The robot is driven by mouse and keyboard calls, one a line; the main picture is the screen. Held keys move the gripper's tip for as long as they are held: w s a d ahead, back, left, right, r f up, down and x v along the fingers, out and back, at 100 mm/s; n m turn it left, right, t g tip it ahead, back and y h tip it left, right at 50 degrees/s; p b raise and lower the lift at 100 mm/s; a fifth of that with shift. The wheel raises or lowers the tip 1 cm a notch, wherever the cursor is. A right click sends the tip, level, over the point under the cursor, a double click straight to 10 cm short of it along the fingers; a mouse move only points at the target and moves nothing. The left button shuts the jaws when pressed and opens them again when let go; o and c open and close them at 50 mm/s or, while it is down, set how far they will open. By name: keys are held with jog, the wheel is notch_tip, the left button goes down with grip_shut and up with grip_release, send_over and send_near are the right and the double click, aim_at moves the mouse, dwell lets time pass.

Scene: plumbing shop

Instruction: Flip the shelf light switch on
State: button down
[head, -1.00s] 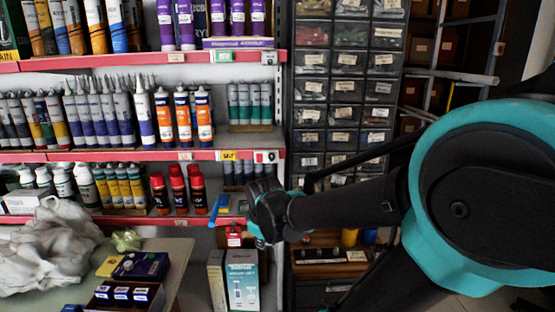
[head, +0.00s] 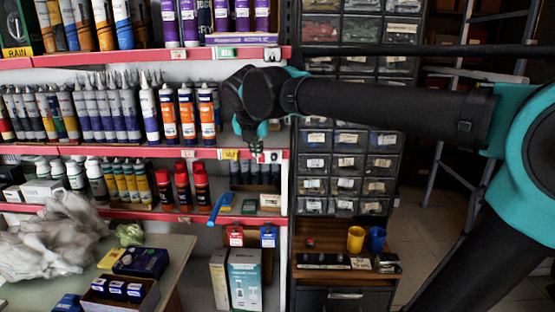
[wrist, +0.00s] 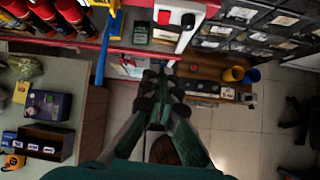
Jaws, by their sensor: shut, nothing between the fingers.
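A white switch plate sits on the red edge of the middle shelf, and its right part (head: 275,156) shows in the head view. In the wrist view, the plate (wrist: 176,34) shows a red square on the left and a dark piece on the right. I cannot tell its switch position. My gripper (head: 257,152) is shut and empty, pointing down in front of that edge and covering part of the plate. In the wrist view, the shut fingertips (wrist: 160,68) appear below the plate; contact cannot be told. Another pale fitting (head: 272,54) is on the upper shelf edge.
Orange-and-white tubes (head: 206,114) stand left of my gripper. Red cans (head: 200,187) and a blue item (head: 217,208) are on the lower shelf. Parts drawers (head: 345,139) stand right. A table (head: 176,256) holds boxes and white cloth.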

aim_at(261, 158)
jog(key=shift+r+n, duration=0.5)
jog(key=shift+r, duration=0.05)
jog(key=shift+w, duration=0.1)
jog(key=x, duration=0.4)
jog(key=w+x, duration=0.1)
jog(key=x, duration=0.3)
jog(key=r+x, duration=0.1)
jog(key=x, duration=0.3)
jog(key=shift+w+r, duration=0.15)
jog(key=shift+w, duration=0.8)
jog(key=shift+w+t, duration=0.15)
jog(key=shift+t, duration=0.25)
